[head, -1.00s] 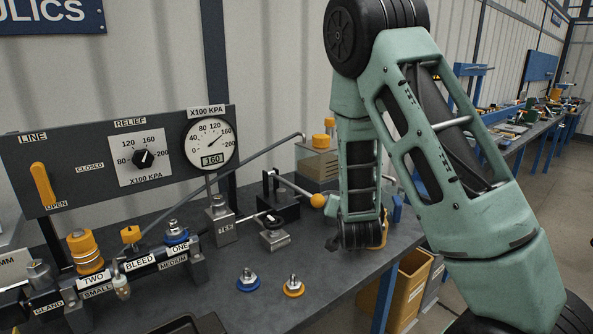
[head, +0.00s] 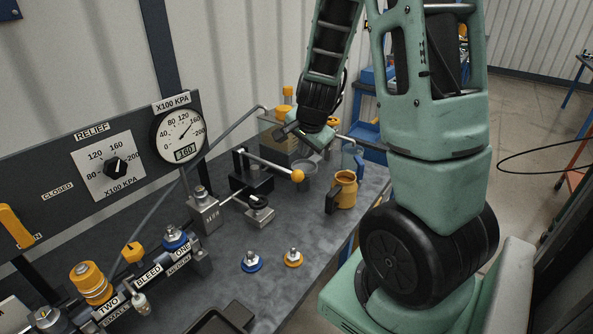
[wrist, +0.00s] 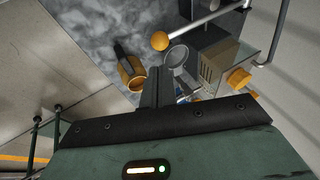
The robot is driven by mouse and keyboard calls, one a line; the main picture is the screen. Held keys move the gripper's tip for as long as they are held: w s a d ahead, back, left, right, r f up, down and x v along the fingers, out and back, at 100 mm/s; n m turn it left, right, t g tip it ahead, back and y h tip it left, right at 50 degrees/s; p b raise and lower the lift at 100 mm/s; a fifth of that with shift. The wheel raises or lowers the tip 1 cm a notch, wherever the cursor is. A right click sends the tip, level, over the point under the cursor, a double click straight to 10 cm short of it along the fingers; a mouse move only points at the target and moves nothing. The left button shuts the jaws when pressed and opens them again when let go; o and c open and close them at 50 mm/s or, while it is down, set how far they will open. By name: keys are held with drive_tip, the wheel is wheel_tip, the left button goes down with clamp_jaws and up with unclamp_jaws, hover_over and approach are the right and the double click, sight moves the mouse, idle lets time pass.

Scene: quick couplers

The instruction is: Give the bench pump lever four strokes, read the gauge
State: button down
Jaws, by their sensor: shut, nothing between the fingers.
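The bench pump (head: 250,180) is a black block with a pale lever (head: 268,163) ending in an orange ball knob (head: 297,175). The lever slopes slightly down to the right. The knob also shows in the wrist view (wrist: 159,41). The round white gauge (head: 178,128), marked X100 KPA, has its needle near 160 and a small display reading 160. My gripper (head: 284,132) is shut and empty, raised above and behind the knob, apart from it. In the wrist view its fingers (wrist: 154,88) are together, with the knob beyond their tips.
The relief dial (head: 115,168) is on the panel. Blue (head: 251,261) and orange (head: 293,257) ringed couplers stand in front. The bench's right edge is close by.

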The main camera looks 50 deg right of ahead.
sight(298, 173)
drive_tip(key=x, duration=1.1)
drive_tip(key=shift+d+f, duration=0.1)
drive_tip(key=shift+f, duration=0.1)
